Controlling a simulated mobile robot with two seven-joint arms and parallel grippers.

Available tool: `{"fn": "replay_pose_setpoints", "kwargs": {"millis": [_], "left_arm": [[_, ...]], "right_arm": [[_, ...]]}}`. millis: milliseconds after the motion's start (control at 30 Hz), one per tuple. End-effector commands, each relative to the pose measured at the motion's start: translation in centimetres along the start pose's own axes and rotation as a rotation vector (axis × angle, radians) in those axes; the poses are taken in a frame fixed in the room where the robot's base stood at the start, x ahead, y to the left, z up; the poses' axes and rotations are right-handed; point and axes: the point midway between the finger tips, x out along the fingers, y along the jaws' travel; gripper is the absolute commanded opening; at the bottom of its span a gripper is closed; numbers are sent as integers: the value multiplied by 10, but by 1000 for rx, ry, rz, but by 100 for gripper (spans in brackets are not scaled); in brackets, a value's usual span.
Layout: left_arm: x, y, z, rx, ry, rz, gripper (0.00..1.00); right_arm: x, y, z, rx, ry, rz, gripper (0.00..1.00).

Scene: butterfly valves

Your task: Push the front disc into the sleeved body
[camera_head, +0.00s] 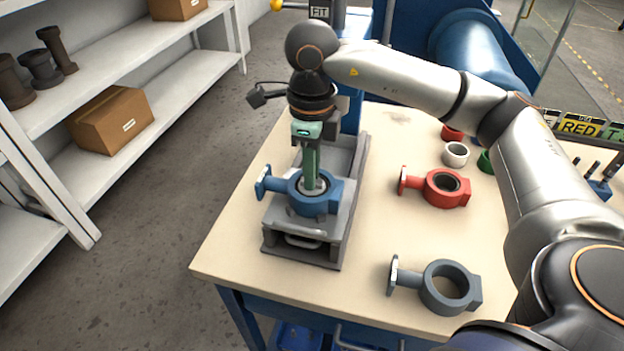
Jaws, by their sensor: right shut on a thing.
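The blue valve body (322,206) sits on the grey fixture (303,249) at the table's front left, its necked flange pointing left. A dark sleeve lines its bore. My right gripper (313,184) points straight down from above with its green fingers at this bore. It is shut on a small grey disc (317,190), which is mostly hidden by the fingers and the bore wall. I cannot tell how deep the disc sits. My left gripper is not in view.
A red body (455,200) and a grey body (437,303) lie on the table (372,262) to the right. White (455,149), red and green rings stand at the back right. Shelves (105,85) stand across the floor at left. My right arm spans the right side.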

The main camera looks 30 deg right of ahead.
Motion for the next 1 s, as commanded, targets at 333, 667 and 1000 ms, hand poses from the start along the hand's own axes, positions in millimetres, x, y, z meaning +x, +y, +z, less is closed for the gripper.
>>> {"fn": "replay_pose_setpoints", "kwargs": {"millis": [333, 667, 1000], "left_arm": [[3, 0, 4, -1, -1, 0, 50], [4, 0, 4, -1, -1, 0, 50], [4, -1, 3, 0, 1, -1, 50]], "right_arm": [[5, 0, 0, 0, 1, 1, 0], [8, 0, 0, -1, 3, 2, 0], [7, 1, 0, -1, 3, 2, 0]]}}
